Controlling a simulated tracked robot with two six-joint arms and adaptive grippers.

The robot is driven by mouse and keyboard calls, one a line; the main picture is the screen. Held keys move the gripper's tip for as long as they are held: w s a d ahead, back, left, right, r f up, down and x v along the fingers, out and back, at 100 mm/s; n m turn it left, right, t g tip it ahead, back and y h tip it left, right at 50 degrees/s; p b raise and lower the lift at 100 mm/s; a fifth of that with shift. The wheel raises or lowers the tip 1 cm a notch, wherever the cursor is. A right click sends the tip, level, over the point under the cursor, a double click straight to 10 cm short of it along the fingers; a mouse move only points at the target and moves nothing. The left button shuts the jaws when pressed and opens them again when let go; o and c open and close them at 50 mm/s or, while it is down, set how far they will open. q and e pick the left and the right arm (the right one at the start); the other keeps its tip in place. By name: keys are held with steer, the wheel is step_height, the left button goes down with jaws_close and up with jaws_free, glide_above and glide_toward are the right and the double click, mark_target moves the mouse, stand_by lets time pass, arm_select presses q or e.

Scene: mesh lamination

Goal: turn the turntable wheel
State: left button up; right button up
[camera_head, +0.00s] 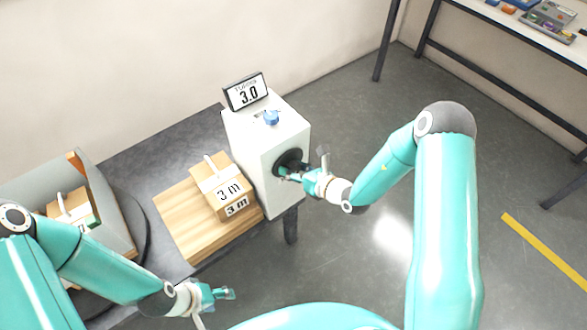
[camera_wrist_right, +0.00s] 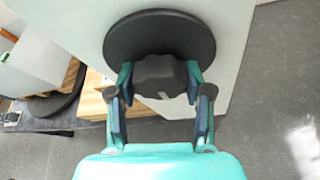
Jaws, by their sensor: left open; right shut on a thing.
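The wheel (camera_head: 289,161) is a black round disc on the side of a white box-shaped machine (camera_head: 251,150). In the right wrist view the black disc (camera_wrist_right: 160,28) fills the top middle, with a dark knob (camera_wrist_right: 160,76) standing out from it. My right gripper (camera_head: 292,176) is at the wheel, and in the wrist view its two fingers (camera_wrist_right: 158,88) are on either side of the knob, shut on it. My left gripper (camera_head: 222,294) is open and empty at the lower left, away from the machine.
A display reading 3.0 (camera_head: 246,93) and a blue knob (camera_head: 271,118) are on top of the machine. A cardboard box marked 3 m (camera_head: 222,183) sits on a wooden board (camera_head: 176,213). A grey bin (camera_head: 108,196) stands at left. Floor at right is clear.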

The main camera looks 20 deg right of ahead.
steer(key=o, duration=1.2)
steer(key=v, duration=1.2)
steer(key=shift+f, duration=0.1)
